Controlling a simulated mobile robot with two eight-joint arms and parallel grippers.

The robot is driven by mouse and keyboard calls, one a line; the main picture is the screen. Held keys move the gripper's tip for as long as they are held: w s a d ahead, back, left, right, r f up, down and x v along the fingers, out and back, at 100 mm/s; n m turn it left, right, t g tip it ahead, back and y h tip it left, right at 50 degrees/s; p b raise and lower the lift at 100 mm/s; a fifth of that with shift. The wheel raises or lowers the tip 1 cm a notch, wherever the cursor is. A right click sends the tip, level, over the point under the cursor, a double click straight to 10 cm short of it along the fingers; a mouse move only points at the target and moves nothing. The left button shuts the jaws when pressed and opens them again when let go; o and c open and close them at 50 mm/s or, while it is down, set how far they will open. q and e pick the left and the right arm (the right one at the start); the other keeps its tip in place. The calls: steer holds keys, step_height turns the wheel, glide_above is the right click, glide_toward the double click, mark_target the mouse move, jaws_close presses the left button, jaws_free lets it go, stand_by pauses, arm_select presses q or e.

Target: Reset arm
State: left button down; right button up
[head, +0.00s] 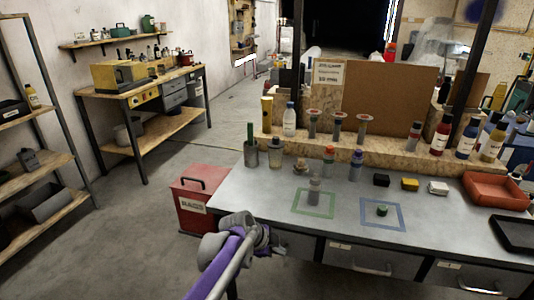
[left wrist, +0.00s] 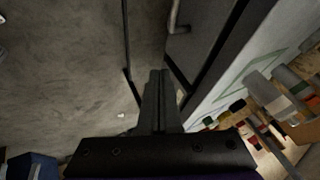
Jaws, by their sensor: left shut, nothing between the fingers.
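My left arm comes in from the bottom left of the head view, and its gripper (head: 262,238) is at the front left edge of the grey workbench (head: 265,193). In the left wrist view the two fingers of the left gripper (left wrist: 160,76) are together with nothing between them. They point over the floor, beside the bench edge. My right gripper and arm are in neither view.
A red box (head: 190,209) stands on the floor left of the bench. Open floor (head: 110,240) lies further left.

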arm_select(q)
steer(key=s+a+r+n+y+p, duration=0.1)
steer(key=s+a+r+n+p, duration=0.2)
steer(key=s+a+r+n, duration=0.3)
steer(key=s+a+n+y+p, duration=0.1)
steer(key=s+a+n, duration=0.3)
steer(key=s, duration=0.4)
steer(key=s+a+r+n+t+y+p, duration=0.1)
steer(key=s+a+n+y+p, duration=0.1)
steer(key=s+a+n, duration=0.3)
steer(key=s+a+r+n+y+p, duration=0.1)
steer(key=s+a+n+p, duration=0.3)
steer(key=s+a, duration=0.4)
steer(key=s+n+y, duration=0.1)
steer(key=s, duration=0.4)
steer(key=shift+s+a+r, duration=0.15)
steer(key=shift+r, duration=0.1)
